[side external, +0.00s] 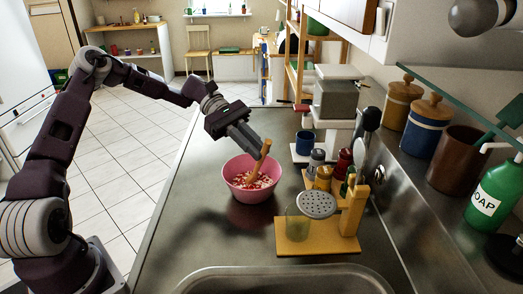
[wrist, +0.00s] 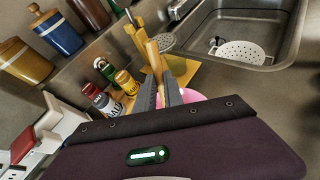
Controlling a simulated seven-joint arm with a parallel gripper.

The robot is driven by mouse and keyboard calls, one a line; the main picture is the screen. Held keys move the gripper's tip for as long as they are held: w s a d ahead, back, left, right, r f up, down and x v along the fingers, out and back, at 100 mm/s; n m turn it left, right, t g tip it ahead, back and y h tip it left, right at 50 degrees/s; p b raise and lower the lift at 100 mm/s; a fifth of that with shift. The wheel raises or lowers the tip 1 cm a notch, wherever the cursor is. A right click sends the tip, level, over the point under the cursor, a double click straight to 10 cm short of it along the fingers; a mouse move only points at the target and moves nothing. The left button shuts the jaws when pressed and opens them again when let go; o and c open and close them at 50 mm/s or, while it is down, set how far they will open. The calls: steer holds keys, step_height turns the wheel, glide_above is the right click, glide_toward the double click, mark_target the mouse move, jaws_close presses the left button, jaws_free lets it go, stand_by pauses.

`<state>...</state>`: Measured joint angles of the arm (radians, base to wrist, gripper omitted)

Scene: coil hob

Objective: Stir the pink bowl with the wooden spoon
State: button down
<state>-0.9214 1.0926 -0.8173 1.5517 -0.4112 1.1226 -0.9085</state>
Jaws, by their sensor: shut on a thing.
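The pink bowl (side external: 250,190) stands upright on the metal counter and holds red and white bits of food. My gripper (side external: 258,150) is above the bowl's right side and is shut on the wooden spoon (side external: 262,158). The spoon is tilted, with its lower end down in the bowl's contents. In the wrist view the wooden spoon (wrist: 155,60) shows between the fingers of my gripper (wrist: 161,82). Only a pink edge of the bowl (wrist: 190,96) shows there, and the rest is hidden behind my gripper.
A yellow stand (side external: 318,246) with a perforated ladle (side external: 316,204) is right of the bowl. Several spice jars (side external: 323,178) stand behind it. A sink (side external: 285,280) is at the front. The counter left of the bowl is clear.

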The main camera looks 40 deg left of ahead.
steer(key=shift+s+d, duration=0.45)
steer(key=shift+d, duration=0.35)
